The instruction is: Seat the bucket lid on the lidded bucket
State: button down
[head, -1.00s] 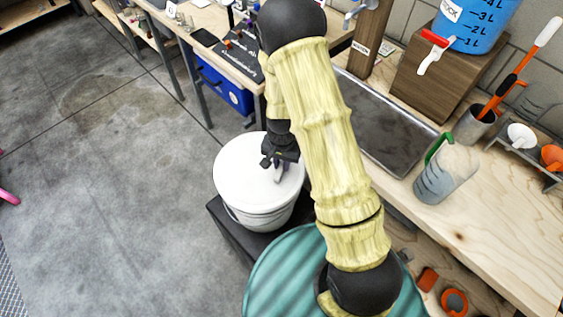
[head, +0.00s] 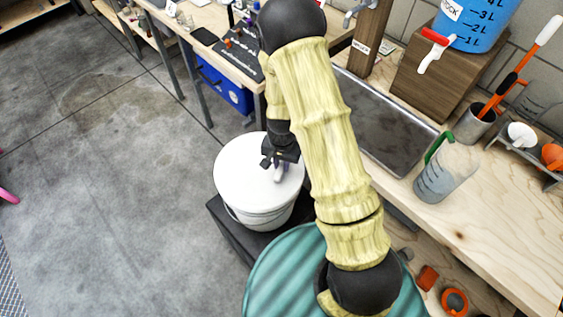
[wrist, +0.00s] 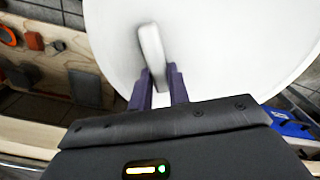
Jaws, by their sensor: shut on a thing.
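The white bucket lid (head: 245,170) lies over the top of the white lidded bucket (head: 262,217) in the head view. Whether its rim is fully down all round I cannot tell. The lid fills much of the wrist view (wrist: 225,50), with a raised grey-white handle (wrist: 151,45) near its middle. My gripper (wrist: 158,85) is shut on this handle, its two purple fingers on either side of it. In the head view my gripper (head: 280,168) is over the lid's right part, partly hidden by my arm.
The bucket stands on a dark block (head: 225,222) beside a teal ribbed drum top (head: 280,280). The workbench (head: 500,220) on the right holds a measuring jug (head: 440,175), a metal tray (head: 385,125) and tools. Open floor (head: 110,210) lies to the left.

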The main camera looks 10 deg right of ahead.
dwell(0.3)
jog(key=c, duration=0.8)
grip_release()
jog(key=shift+o, duration=0.2)
jog(key=shift+r, duration=0.1)
jog(key=shift+r+p, duration=3)
jog(key=shift+r, duration=0.4)
jog(key=shift+r, duration=0.3)
jog(key=s+d+r+n+t, duration=0.1)
jog(key=s+d+r, duration=0.1)
jog(key=r, duration=0.5)
jog(key=s+d+r+n, duration=0.2)
jog(key=s+r, duration=0.3)
jog(key=r, duration=0.2)
jog(key=s+d+r+n+t, duration=0.1)
jog(key=s+d+r+n, duration=0.1)
jog(key=s+r, duration=0.2)
notch_tip(320, 180, up, 4)
jog(key=shift+d+f+t+p, duration=0.25)
jog(key=shift+d+t+p, duration=0.05)
jog(key=shift+p, duration=0.05)
